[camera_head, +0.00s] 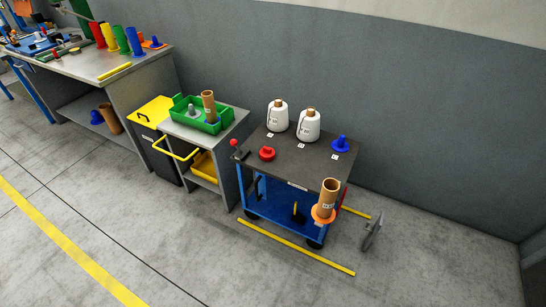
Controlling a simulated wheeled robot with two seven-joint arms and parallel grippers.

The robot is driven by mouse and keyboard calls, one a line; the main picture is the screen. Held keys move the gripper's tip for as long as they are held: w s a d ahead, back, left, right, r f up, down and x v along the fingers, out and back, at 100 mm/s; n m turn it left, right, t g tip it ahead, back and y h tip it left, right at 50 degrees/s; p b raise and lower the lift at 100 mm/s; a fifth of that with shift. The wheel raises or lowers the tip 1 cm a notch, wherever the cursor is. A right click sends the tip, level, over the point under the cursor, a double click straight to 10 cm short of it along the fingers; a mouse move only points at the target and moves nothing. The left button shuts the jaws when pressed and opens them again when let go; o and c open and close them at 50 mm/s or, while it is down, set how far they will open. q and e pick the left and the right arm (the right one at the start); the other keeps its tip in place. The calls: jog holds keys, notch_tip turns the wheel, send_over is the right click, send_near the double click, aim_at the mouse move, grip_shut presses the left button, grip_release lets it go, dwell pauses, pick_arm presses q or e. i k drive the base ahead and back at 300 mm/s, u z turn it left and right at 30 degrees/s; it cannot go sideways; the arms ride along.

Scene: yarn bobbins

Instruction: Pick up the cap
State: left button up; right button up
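A red cap (267,154) lies on the dark top of the blue trolley (298,168), toward its left side. A blue cap (340,145) with an upright knob sits on the same top at the right rear. A brown tube (330,193) stands upright in an orange flanged piece (323,215) at the trolley's front right corner. I cannot tell which cap the task means. Neither of my grippers is in view.
Two white yarn bobbins (278,118) stand at the trolley's rear. A grey stand (232,120) with a green crate (185,114) is to its left. A workbench (125,68) with coloured cones is farther left.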

aim_at(267, 154)
jog(key=z, duration=0.65)
jog(key=i, duration=1.55)
jog(key=u, duration=0.3)
